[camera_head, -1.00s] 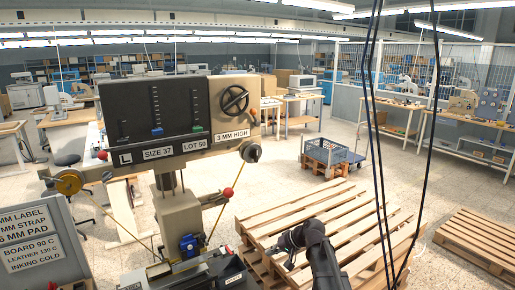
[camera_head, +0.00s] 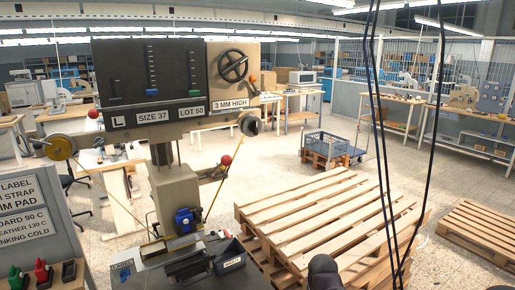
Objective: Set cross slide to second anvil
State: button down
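The stamping machine (camera_head: 173,190) stands at left, with a dark front panel (camera_head: 150,75) carrying scales with a blue and a green marker. Below its column, a small blue part (camera_head: 185,218) sits above the dark bed (camera_head: 180,266). Dark blocks and a yellow strip (camera_head: 181,243) lie there. I cannot tell which part is the cross slide or which is the second anvil. A dark rounded part of my arm (camera_head: 322,268) shows at the bottom edge, right of the machine. My gripper is out of view.
A labelled board (camera_head: 35,215) and colored-handled tools (camera_head: 42,272) are at lower left. A dark bin (camera_head: 228,257) sits beside the bed. Wooden pallets (camera_head: 320,215) fill the right foreground. A lever with a red ball (camera_head: 226,160) projects from the machine. Black cables hang at right.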

aim_at(130, 259)
jog(key=u, duration=4.05)
jog(key=i, duration=0.05)
jog(key=z, duration=2.8)
